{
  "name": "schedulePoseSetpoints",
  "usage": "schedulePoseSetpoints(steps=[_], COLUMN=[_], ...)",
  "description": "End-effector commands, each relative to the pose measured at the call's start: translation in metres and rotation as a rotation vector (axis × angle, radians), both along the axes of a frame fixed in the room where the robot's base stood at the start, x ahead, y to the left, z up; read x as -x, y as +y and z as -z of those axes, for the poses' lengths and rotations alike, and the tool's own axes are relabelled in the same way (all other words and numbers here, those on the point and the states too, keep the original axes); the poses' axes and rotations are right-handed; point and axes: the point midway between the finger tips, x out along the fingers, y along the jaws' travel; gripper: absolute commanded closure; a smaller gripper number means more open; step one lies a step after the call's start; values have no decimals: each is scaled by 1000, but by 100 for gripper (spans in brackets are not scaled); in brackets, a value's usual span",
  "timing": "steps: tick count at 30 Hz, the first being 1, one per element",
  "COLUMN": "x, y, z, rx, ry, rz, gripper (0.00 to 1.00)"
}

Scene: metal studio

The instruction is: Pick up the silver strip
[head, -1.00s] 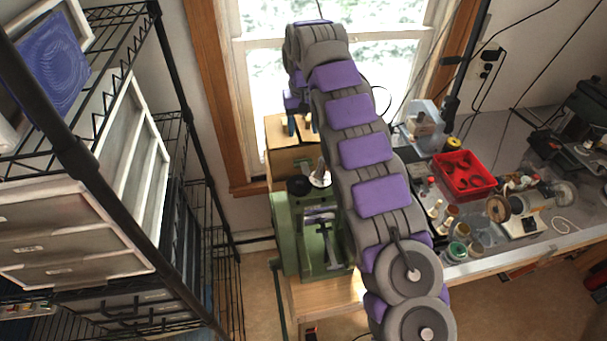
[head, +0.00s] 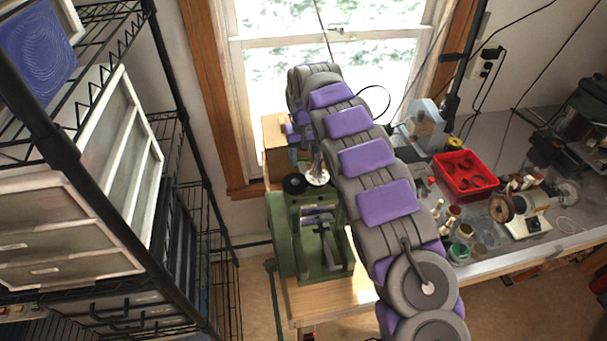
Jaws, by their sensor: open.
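I cannot pick out a silver strip for sure. A green machine (head: 283,237) with silvery metal parts stands on a wooden bench left of my arm. A pale metal disc with a short upright post (head: 318,177) sits at its top, beside a black round knob (head: 295,184). My arm reaches away toward the window and bends down at its far end. My gripper (head: 294,152) shows small and partly hidden there, open, in front of a wooden box (head: 275,158). Its fingertips are hard to make out, and I see nothing held. My arm hides part of the bench.
A black wire shelf (head: 190,205) with white drawers (head: 75,235) stands close on the left. The window (head: 335,60) is behind my gripper. To the right, a workbench holds a red tray (head: 465,174), several small jars and a spool device (head: 515,210).

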Motion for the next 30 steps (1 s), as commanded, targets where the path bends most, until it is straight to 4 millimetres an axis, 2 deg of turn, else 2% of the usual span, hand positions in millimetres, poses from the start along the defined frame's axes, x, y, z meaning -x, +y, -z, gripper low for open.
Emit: schedulePoseSetpoints(steps=[9,17,30], x=[-3,-3,-3], y=[3,3,2], z=[45,49,49], rx=[4,3,2], ry=[2,1,0], rz=[1,0,1], gripper=[44,44,84])
